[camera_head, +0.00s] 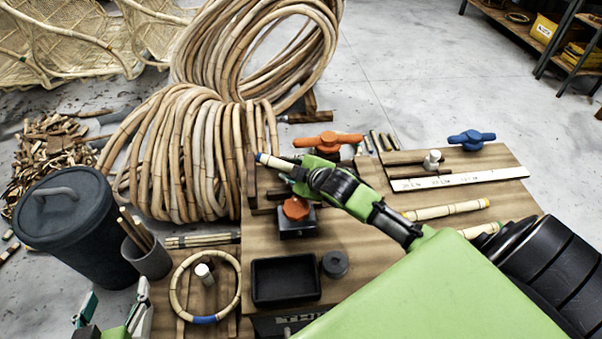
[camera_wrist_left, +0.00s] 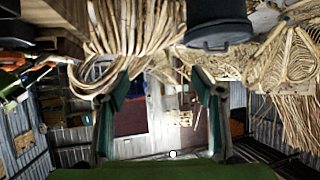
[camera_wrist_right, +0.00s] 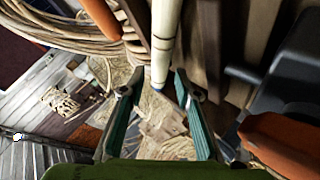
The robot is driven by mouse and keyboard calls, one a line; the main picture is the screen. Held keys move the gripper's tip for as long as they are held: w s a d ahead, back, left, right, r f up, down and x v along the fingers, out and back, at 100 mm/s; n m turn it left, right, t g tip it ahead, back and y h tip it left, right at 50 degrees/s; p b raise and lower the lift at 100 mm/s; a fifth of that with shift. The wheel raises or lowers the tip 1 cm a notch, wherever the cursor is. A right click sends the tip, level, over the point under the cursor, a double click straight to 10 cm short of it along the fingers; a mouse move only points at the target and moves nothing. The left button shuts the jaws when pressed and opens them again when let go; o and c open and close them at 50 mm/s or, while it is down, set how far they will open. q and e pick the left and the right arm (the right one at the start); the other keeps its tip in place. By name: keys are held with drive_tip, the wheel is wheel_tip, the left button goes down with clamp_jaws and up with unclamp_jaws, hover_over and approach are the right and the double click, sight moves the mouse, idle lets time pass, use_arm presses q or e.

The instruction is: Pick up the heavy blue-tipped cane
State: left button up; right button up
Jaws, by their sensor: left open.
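A pale cane with a blue tip (camera_head: 270,160) shows at the upper left of the workbench in the head view. In the right wrist view a pale cane (camera_wrist_right: 164,40) comes down from the top, and its end lies near the space between my fingertips. My right gripper (camera_head: 300,178) is at this cane in the head view. Its fingers stand apart in the right wrist view (camera_wrist_right: 153,88), with gaps to the cane; I cannot tell its depth. My left gripper (camera_head: 112,312) is open and empty at the lower left, also in the left wrist view (camera_wrist_left: 160,92).
Orange clamp handles (camera_head: 328,140) stand close to my right gripper. More pale canes (camera_head: 447,210) lie on the bench to the right. A black tray (camera_head: 286,280), a cane ring (camera_head: 205,320), a dark lidded bin (camera_head: 70,225) and large rattan coils (camera_head: 180,150) are at left and back.

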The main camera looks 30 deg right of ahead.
sight(283, 166)
drive_tip(key=b+x, duration=0.2)
drive_tip(key=x, duration=0.2)
drive_tip(key=shift+w+a+f, duration=0.1)
drive_tip(key=shift+w, duration=0.15)
use_arm(q)
drive_tip(key=w+d+r+t+h, duration=0.1)
drive_tip(key=r+t, duration=0.2)
drive_tip(key=r, duration=0.2)
drive_tip(key=w+d+r+t+h, duration=0.1)
drive_tip(key=w+r+t, duration=0.1)
drive_tip(key=r, duration=0.4)
drive_tip(key=shift+w+d+r+t, duration=0.2)
drive_tip(key=shift+w+t, duration=0.1)
drive_tip(key=shift+t, duration=0.2)
use_arm(e)
clamp_jaws()
